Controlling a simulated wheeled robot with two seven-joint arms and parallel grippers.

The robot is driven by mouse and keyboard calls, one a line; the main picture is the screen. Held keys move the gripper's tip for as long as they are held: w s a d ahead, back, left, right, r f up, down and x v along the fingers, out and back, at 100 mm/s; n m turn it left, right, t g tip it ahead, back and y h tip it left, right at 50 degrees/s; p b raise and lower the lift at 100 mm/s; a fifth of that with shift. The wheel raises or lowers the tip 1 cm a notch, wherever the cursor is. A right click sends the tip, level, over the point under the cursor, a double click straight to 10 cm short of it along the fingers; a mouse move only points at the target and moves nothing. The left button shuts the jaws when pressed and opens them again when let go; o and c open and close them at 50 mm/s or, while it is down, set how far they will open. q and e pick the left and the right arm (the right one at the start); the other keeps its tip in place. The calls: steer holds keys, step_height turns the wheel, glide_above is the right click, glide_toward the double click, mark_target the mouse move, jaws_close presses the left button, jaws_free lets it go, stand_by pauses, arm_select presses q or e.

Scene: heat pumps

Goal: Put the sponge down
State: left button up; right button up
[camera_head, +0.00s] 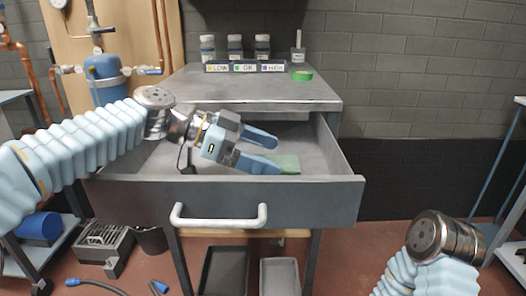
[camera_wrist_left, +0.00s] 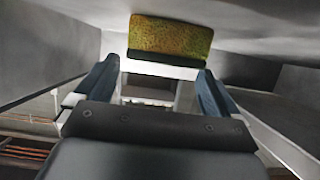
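The sponge lies in the open drawer (camera_head: 300,200) of the grey cabinet, green on the side that shows in the head view (camera_head: 289,163). In the left wrist view the sponge (camera_wrist_left: 170,36) looks yellow-green with a dark edge, ahead of the fingertips. My left gripper (camera_head: 277,154) is inside the drawer, its two blue fingers spread apart. The lower finger overlaps the sponge in the head view. In the wrist view the gap between the fingers (camera_wrist_left: 155,85) is empty. My right wrist shows at the lower right, but its gripper is out of sight.
The drawer has a white handle (camera_head: 218,218) in front. On the cabinet top (camera_head: 230,90) stand several bottles (camera_head: 235,47), a label strip (camera_head: 245,68) reading LOW, OK and HIGH, and a green ring (camera_head: 302,75). Bins stand below. The drawer's right side is clear.

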arm_select(q)
steer(key=shift+w+f, duration=0.1)
steer(key=shift+f, duration=0.45)
steer(key=shift+r+p, duration=0.25)
steer(key=shift+p, duration=0.1)
steer(key=shift+r+p, duration=0.4)
steer(key=shift+p, duration=0.1)
steer(key=v, duration=0.7)
steer(key=shift+a+r, duration=0.2)
steer(key=shift+r, duration=0.1)
